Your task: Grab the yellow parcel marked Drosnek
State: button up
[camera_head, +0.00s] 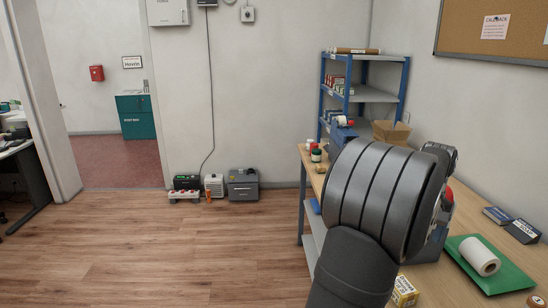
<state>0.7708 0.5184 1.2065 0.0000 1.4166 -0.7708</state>
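No parcel with a readable Drosnek mark shows. A small yellow and white box (404,291) stands on the wooden counter (425,292) at the lower edge, right beside my arm; its print is too small to read, and my arm may cover part of it. My grey arm fills the middle right of the picture and hides much of the counter. The fingers of my gripper cannot be made out, so its opening does not show.
A green mat (508,273) with a white roll (479,256) lies at the counter's right. Dark devices (522,231) sit behind it. A blue-framed shelf (376,94) with an open cardboard box (391,132) near it stands at the back. The floor (150,255) at left is clear.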

jog(key=shift+c, duration=0.2)
dwell(0.5)
notch_tip(320, 180, down, 19)
jog(key=m, duration=1.5)
jog(key=shift+m, duration=0.4)
jog(key=shift+c, duration=0.2)
jog(key=c, duration=1.1)
